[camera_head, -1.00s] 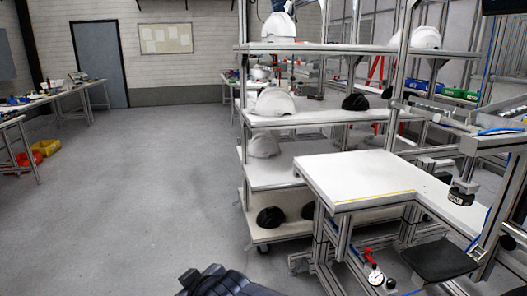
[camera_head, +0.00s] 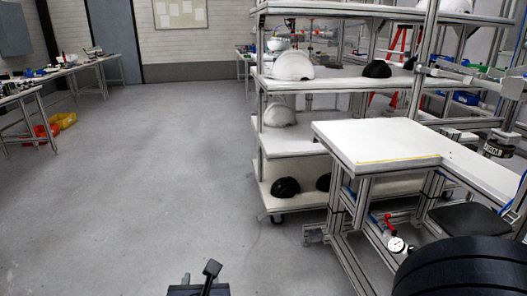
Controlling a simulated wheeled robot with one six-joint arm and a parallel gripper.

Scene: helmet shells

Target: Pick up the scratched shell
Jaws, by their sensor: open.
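White helmet shells stand on a metal rack at the centre right: one white shell (camera_head: 293,66) on an upper shelf and another white shell (camera_head: 280,115) on the shelf below. A black shell (camera_head: 377,69) sits to the right on the same upper shelf. Two more black shells (camera_head: 286,188) are on the lowest shelf, the second (camera_head: 324,183) partly behind a table leg. I cannot tell which shell is scratched. My gripper (camera_head: 207,282) is only partly in view at the bottom edge, open, over the floor and well apart from the shells.
A white-topped workbench (camera_head: 372,141) stands in front of the rack's right part. A dial gauge (camera_head: 396,244) and red clamp hang below it. Tables (camera_head: 60,70) and yellow and red bins (camera_head: 62,121) are at the left. The floor (camera_head: 160,170) is clear in the middle.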

